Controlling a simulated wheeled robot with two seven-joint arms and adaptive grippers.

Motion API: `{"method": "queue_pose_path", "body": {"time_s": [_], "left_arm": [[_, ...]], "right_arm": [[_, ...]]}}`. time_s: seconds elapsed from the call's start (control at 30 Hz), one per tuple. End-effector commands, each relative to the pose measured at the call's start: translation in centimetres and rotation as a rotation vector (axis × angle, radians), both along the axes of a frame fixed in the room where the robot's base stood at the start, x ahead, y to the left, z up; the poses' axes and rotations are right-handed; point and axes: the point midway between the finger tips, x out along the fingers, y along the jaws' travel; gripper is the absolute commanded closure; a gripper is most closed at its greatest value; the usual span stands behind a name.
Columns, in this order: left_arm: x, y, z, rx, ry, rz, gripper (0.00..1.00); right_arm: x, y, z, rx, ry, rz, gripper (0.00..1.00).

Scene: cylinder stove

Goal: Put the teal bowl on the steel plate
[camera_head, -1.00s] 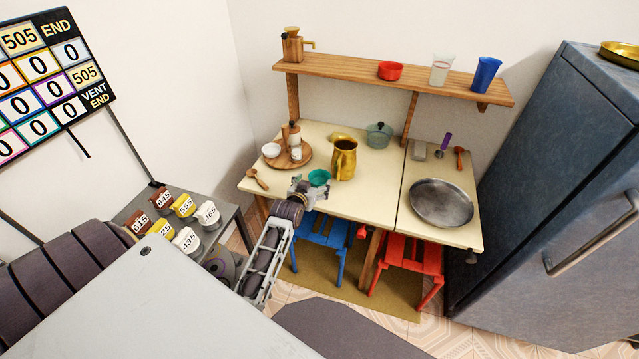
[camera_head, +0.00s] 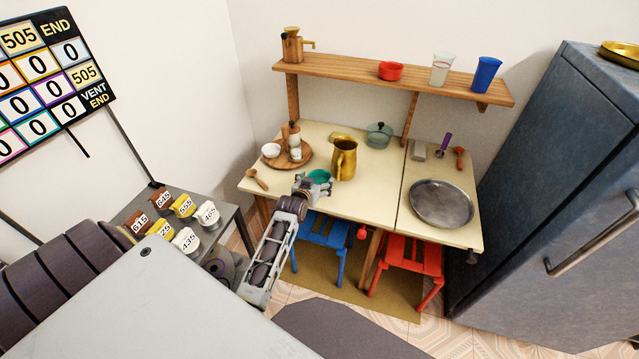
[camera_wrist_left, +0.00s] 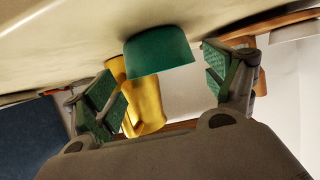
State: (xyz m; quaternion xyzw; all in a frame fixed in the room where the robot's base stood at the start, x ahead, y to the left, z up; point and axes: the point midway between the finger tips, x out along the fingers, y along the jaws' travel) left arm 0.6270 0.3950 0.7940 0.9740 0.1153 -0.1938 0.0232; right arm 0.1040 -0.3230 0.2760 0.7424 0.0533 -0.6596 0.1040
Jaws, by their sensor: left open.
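The teal bowl (camera_head: 319,176) is near the front edge of the cream table, partly covered by my left gripper (camera_head: 311,188) in the head view. The left wrist view, upside down, shows the bowl (camera_wrist_left: 160,54) ahead of my open left gripper (camera_wrist_left: 163,82), across the gap between its fingers. Nothing is in its grip, and I cannot tell whether it touches the bowl. The steel plate (camera_head: 441,204), round and grey, lies bare on the right-hand section of the counter. My right gripper is not in view.
A brass jug (camera_head: 343,160) stands just right of the bowl. A wooden tray (camera_head: 287,160) with cups, a wooden spoon (camera_head: 257,179) and a lidded pot (camera_head: 379,135) are also on the table. Counter between jug and plate is clear. A blue-grey fridge (camera_head: 570,200) stands at right.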

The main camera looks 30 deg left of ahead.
Motion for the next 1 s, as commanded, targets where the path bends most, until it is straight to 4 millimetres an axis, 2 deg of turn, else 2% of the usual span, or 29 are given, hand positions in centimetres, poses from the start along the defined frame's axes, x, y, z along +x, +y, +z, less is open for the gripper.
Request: {"method": "queue_pose_path", "body": {"time_s": [0.33, 0.63, 0.9, 1.0], "left_arm": [[2.4, 0.6, -1.1, 0.001, -0.001, 0.000, 0.15], [2.7, 0.6, -1.2, 0.001, 0.000, 0.000, 0.15], [2.6, 0.6, -1.2, 0.001, 0.000, 0.000, 0.15], [2.6, 0.6, -1.2, 0.001, 0.000, 0.000, 0.27]], "right_arm": [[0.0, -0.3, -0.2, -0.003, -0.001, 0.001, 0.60], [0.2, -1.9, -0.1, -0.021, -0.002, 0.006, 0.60], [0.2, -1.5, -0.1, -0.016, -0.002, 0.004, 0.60], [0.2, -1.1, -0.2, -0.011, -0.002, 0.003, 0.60]]}}
